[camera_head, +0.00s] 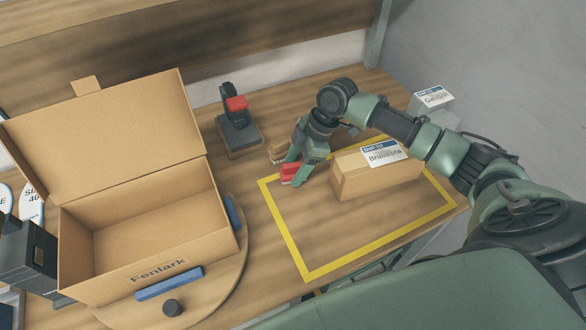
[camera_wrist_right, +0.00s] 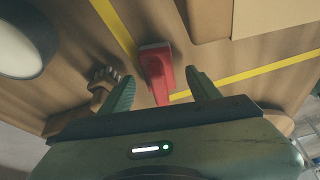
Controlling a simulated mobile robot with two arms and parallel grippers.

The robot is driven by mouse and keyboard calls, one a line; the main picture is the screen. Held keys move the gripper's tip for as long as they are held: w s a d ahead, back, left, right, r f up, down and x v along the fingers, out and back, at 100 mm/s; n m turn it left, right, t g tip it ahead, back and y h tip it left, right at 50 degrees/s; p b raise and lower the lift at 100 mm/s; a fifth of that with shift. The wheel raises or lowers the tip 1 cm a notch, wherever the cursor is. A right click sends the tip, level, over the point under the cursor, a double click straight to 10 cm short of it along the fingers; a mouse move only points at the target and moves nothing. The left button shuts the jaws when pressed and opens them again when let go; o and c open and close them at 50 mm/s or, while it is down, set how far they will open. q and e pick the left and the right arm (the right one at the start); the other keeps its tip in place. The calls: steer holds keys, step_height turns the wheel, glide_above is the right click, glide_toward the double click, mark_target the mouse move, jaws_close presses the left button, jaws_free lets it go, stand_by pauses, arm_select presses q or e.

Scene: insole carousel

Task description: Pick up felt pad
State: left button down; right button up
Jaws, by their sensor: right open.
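No piece is plainly marked as the felt pad. A red piece with a grey end (camera_head: 289,169), which may be it, lies on the wooden table by the yellow outline. In the right wrist view the red piece (camera_wrist_right: 157,72) shows between the two green fingertips, its grey end pointing away. My right gripper (camera_head: 296,178) is open, pointing down at the red piece, with its fingers to either side. I cannot tell whether they touch it. My left gripper is not in view.
A small brush (camera_head: 277,151) lies close beside the gripper. A labelled carton (camera_head: 350,184) stands inside the yellow outline (camera_head: 289,238), right of the gripper. An open box (camera_head: 150,268) sits on a round turntable (camera_head: 236,262) at left. A black-and-red device (camera_head: 239,130) stands behind.

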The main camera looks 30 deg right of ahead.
mark_target(293, 164)
steer(key=shift+x, duration=0.95)
jaws_close()
steer(key=shift+r, duration=0.1)
step_height(293, 164, up, 20)
steer(key=b, duration=0.2)
